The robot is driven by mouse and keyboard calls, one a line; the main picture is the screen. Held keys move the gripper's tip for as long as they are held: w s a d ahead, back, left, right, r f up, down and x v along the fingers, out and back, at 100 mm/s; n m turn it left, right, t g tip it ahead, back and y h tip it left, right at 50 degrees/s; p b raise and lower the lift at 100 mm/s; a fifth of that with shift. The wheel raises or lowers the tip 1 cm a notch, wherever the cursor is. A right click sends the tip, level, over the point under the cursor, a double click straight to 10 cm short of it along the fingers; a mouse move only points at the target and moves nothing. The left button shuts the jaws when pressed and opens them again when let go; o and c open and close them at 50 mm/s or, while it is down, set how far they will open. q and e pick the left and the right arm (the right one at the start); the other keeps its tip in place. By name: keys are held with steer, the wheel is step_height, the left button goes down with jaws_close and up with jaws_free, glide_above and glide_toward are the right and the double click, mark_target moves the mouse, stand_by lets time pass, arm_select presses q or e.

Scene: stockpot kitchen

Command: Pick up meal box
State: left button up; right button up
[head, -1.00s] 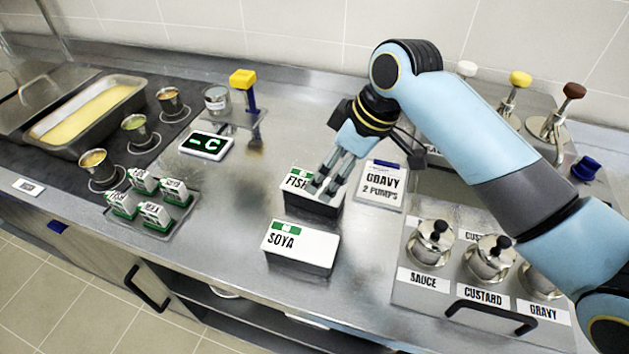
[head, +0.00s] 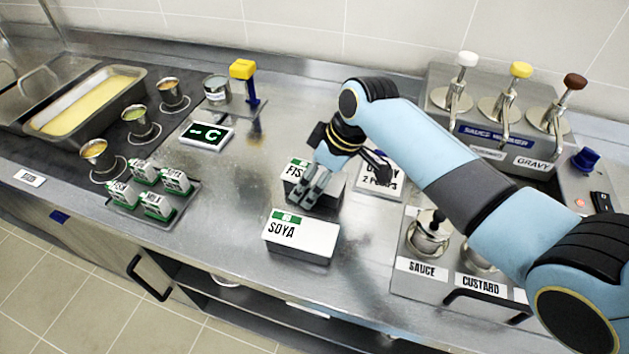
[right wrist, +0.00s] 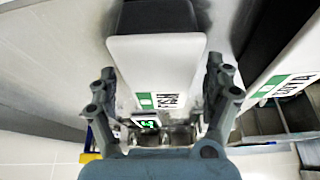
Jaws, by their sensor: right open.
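Two white-lidded meal boxes with green tags stand on the steel counter (head: 235,190). The box labelled FISH (head: 294,177) is behind the box labelled SOYA (head: 300,236). My right gripper (head: 313,192) is over the FISH box, its fingers pointing down and hiding part of the lid. In the right wrist view the FISH box (right wrist: 155,70) lies between the two open fingers of my right gripper (right wrist: 162,85), with gaps visible on both sides. The SOYA box (right wrist: 290,70) shows at the right edge there. My left gripper is out of view.
A GRAVY card (head: 380,182) lies just right of the FISH box. The sauce holder (head: 425,272) and the pump dispensers (head: 500,110) stand to the right. A tray of small labelled markers (head: 183,213) and a scale (head: 207,136) are left. Counter left of the boxes is clear.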

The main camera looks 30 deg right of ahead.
steer(key=shift+f, duration=0.25)
stand_by(0.4)
steer(key=c, duration=1.5)
